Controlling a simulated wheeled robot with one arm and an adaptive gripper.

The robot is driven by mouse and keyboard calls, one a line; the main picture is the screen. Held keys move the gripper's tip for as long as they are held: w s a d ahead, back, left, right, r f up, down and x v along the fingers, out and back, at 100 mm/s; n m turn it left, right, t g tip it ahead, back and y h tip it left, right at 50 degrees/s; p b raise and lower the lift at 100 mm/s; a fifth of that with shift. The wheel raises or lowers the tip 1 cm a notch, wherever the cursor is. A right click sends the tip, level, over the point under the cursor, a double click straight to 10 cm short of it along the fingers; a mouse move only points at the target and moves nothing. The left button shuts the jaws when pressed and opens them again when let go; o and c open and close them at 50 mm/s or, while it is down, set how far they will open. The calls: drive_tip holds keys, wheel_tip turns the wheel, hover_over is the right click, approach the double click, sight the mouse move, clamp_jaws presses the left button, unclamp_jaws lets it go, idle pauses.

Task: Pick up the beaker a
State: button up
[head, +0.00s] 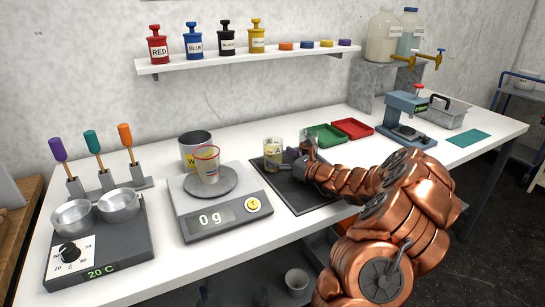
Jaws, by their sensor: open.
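A clear beaker with a yellowish label (273,152), which seems to read A, stands upright on the dark mat (322,196) right of the scale. A second glass beaker (308,146) stands to its right, partly hidden by my arm. My gripper (290,157) is open, low over the mat, just right of the labelled beaker. Its fingers are small and dark here, so I cannot tell whether they touch the glass.
Green (325,136) and red (352,128) trays lie behind my arm. A hotplate (97,245) with metal bowls sits at left. The table's front right is clear.

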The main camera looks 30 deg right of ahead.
drive_tip(key=shift+x, duration=1.35)
drive_tip(key=shift+c, duration=0.2)
drive_tip(key=shift+s, duration=0.1)
drive_tip(key=c, duration=1.4)
drive_tip(key=shift+r, duration=0.15)
